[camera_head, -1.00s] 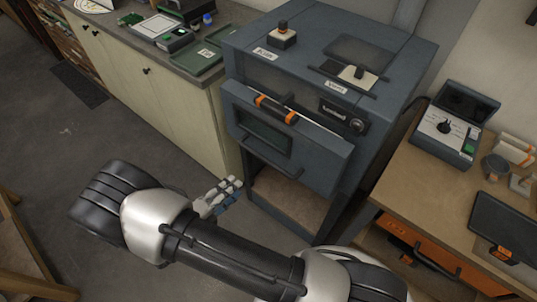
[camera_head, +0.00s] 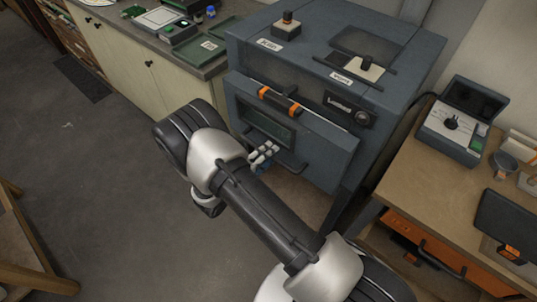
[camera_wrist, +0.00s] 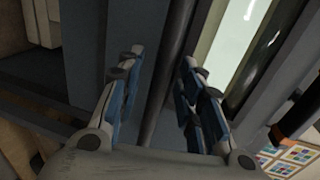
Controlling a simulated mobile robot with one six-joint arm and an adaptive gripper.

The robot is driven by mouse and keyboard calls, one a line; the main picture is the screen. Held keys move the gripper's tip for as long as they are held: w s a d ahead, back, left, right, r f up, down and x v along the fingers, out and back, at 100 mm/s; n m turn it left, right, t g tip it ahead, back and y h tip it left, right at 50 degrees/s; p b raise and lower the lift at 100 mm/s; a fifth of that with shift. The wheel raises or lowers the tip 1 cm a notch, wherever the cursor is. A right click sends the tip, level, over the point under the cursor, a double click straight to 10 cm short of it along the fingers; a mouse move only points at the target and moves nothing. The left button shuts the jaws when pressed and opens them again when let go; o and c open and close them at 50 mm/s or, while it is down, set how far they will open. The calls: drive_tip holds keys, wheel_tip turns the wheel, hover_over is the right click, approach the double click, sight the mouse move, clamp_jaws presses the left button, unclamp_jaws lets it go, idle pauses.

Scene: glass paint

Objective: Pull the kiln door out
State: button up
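The kiln (camera_head: 395,70) is a blue-grey cabinet. Its door (camera_head: 325,160) is a blue-grey front panel with a dark glass window (camera_head: 268,125) and a dark bar handle below the window. A black-and-orange grip (camera_head: 279,101) sits at the door's top edge. My gripper (camera_head: 266,155) is at the lower bar handle, in front of the door. In the wrist view my gripper (camera_wrist: 162,57) is open, and the dark bar handle (camera_wrist: 168,75) runs between its two blue-padded fingers, with gaps on both sides. The head view shows only part of the fingers.
A cream cabinet (camera_head: 128,70) with green trays on top stands to the left. A wooden table (camera_head: 425,185) with a control box (camera_head: 461,125) and an orange drawer (camera_head: 425,243) is at the right. The floor (camera_head: 100,175) left of my arm is clear.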

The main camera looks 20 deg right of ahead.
drive_tip(key=shift+w+d, duration=0.2)
drive_tip(key=shift+d, duration=0.05)
drive_tip(key=shift+c, duration=0.4)
clamp_jaws()
idle(0.4)
